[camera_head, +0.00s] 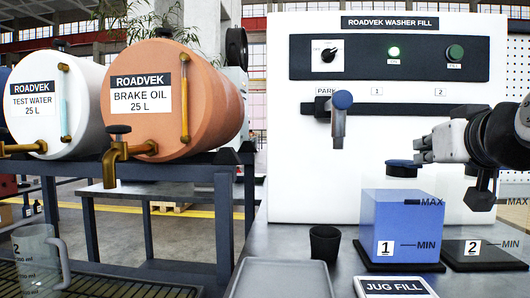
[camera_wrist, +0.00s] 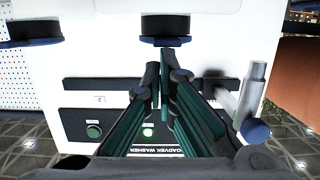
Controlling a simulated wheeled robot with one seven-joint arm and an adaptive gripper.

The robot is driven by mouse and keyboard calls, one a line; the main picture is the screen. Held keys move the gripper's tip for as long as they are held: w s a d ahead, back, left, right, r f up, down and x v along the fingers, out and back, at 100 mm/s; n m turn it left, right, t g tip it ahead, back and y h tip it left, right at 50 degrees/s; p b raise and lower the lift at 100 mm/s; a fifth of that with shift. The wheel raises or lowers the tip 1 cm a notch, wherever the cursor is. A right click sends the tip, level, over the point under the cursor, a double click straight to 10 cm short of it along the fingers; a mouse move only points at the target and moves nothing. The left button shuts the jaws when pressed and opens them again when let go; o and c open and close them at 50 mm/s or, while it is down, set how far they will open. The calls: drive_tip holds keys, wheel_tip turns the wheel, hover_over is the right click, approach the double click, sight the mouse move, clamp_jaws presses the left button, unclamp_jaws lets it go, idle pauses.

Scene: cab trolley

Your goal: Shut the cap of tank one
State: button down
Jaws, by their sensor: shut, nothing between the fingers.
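Tank one (camera_head: 400,232) is a translucent blue box marked 1, with MIN and MAX lines, standing on a dark base. Its cap (camera_head: 403,163) is a flat blue-topped disc on a black neck above the tank. It shows upside down in the wrist view (camera_wrist: 165,41) at top centre, just beyond the fingertips. The cap looks level on the neck, but I cannot tell whether it is fully seated. My gripper (camera_head: 422,150) is shut and empty, pointing left, slightly above and right of the cap. Its fingers also show in the wrist view (camera_wrist: 160,68). Contact is unclear.
A blue-topped nozzle (camera_head: 339,118) hangs at PARK, left of the cap. Tank two's base (camera_head: 487,262) is at right, partly below my arm. The white washer panel (camera_head: 300,180) stands close behind. A grey tray (camera_head: 283,280) and black cup (camera_head: 324,244) lie front left.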

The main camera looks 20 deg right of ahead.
drive_tip(key=shift+s+a+f+b, duration=0.1)
drive_tip(key=shift+s+f+b, duration=0.05)
drive_tip(key=shift+f+b, duration=0.5)
drive_tip(key=shift+f, duration=0.1)
